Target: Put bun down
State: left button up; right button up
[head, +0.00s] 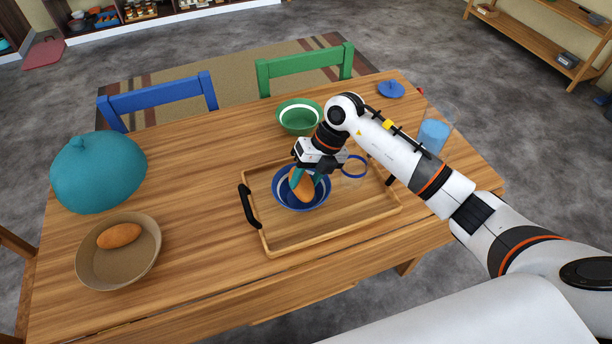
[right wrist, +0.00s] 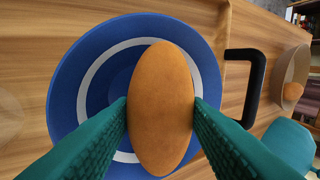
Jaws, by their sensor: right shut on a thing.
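An orange-brown bun (head: 302,187) is held between the teal fingers of my right gripper (head: 308,181). In the right wrist view the bun (right wrist: 160,108) is pinched between both fingertips (right wrist: 160,115), over a blue bowl (right wrist: 70,85) with a white ring. In the head view the blue bowl (head: 288,203) stands on a wooden tray (head: 342,236) with black handles. The bun is over or inside the bowl; I cannot tell whether it touches the bottom. A second bun (head: 119,235) lies in a tan bowl (head: 146,262) at the left. My left gripper is not in view.
A teal lidded pot (head: 98,172) stands at the left of the table (head: 215,200). A green bowl (head: 299,118) is behind the tray, and a blue cup (head: 433,135) is at the right. A blue chair (head: 160,101) and a green chair (head: 305,68) stand along the far edge.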

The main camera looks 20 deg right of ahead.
jog(key=shift+f+b, duration=0.45)
jog(key=shift+f, duration=0.15)
jog(key=o, duration=1)
jog(key=shift+c, duration=0.2)
jog(key=v, duration=1.3)
jog(key=shift+a+r, duration=0.2)
jog(key=shift+a, duration=0.05)
